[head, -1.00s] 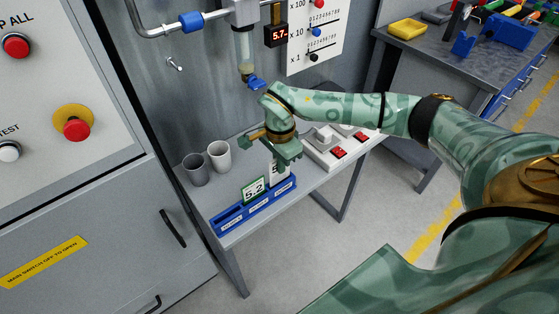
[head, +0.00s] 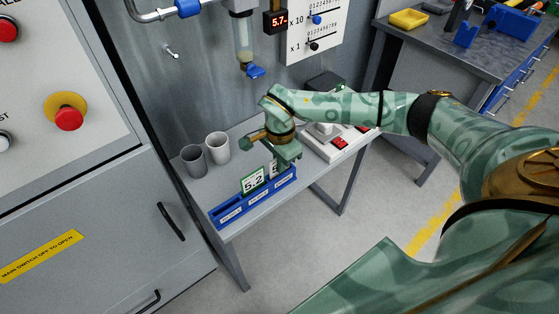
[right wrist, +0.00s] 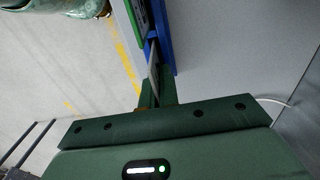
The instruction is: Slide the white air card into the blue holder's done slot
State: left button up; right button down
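The blue holder (head: 226,219) lies along the front edge of the grey bench, with small white labels on its front. A green-edged card reading 5.2 (head: 253,181) stands upright in its middle part. The white card (head: 273,169) is at the holder's right part, mostly hidden by my right gripper (head: 284,160). In the right wrist view the fingers (right wrist: 157,92) are shut on the card's thin edge (right wrist: 153,72), beside the blue holder (right wrist: 163,42). I cannot tell how deep the card sits in the slot. My left gripper is not in view.
A white box with red switches (head: 335,143) is to the right of my gripper. A tube with a blue valve (head: 255,71) hangs above the bench. A grey cabinet (head: 90,235) stands at the left.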

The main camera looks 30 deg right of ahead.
dwell(0.3)
jog(key=c, duration=1.2)
grip_release()
notch_tip(320, 180, up, 8)
jog(key=p, duration=0.7)
jog(key=shift+r, duration=0.1)
